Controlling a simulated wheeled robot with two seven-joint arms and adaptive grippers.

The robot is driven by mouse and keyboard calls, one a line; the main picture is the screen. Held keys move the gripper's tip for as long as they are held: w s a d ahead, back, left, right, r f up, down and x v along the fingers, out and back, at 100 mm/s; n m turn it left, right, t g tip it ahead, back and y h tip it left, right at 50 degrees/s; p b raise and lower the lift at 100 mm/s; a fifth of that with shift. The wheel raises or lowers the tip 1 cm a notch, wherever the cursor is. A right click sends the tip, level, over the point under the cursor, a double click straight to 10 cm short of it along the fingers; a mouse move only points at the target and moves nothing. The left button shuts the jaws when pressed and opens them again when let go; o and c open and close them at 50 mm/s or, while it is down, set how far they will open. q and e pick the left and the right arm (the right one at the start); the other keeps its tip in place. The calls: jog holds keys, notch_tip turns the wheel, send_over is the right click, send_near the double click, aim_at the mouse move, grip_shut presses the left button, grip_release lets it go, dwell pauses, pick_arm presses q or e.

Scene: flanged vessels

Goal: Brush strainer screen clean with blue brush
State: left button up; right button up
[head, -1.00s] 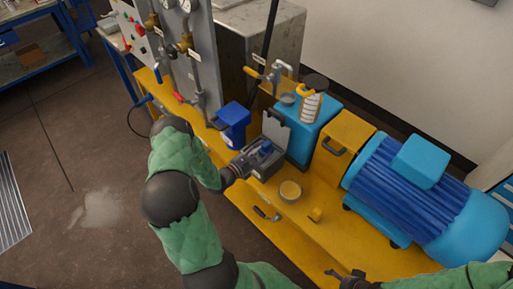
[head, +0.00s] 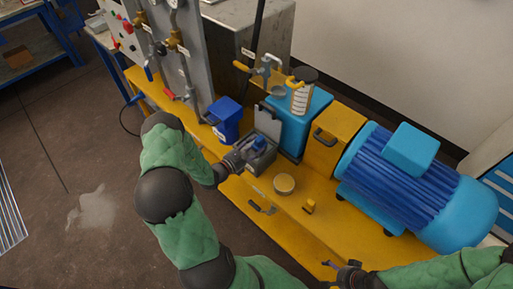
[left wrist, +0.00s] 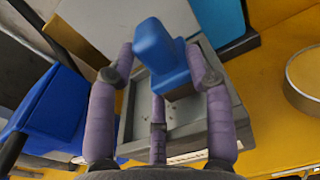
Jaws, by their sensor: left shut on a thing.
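A blue brush (head: 260,145) is above a grey open box (head: 262,166) in the head view. In the left wrist view the blue brush (left wrist: 158,55) stands between my left fingers, over the box (left wrist: 180,112). My left gripper (head: 240,160) is shut on the brush; its lower end is partly hidden. I cannot tell whether it touches anything in the box. A round tan-faced piece (head: 284,184) lies on the yellow bench to the right; I cannot tell if it is the strainer screen. My right gripper (head: 347,270) is low at the front edge, its jaws too small to judge.
A blue bin (head: 225,120) stands left of the box. Behind are a blue block (head: 303,118) and a clear cylinder with a dark top (head: 302,92). A large blue motor (head: 415,185) fills the right. A small yellow piece (head: 309,206) sits on the yellow bench (head: 262,205).

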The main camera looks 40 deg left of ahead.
aim_at(246, 135)
pick_arm(q)
jog(key=shift+s+a+f, duration=0.25)
jog(key=shift+a+f, duration=0.35)
jog(key=shift+f, duration=0.05)
jog(key=shift+a+y, duration=0.3)
jog(key=shift+w+a+r+b, duration=0.1)
jog(key=shift+a+b, duration=0.15)
jog(key=shift+a, duration=0.6)
jog(key=shift+w+a+f+b, duration=0.1)
jog(key=shift+w+a+b, duration=0.1)
jog(key=shift+a, duration=0.65)
jog(key=shift+w+a+r+b, duration=0.1)
jog(key=shift+a+b, duration=0.15)
jog(key=shift+a, duration=0.6)
jog(key=shift+w+r, duration=0.2)
jog(key=shift+w, duration=0.05)
jog(key=shift+w+d, duration=0.15)
jog(key=shift+w, duration=0.9)
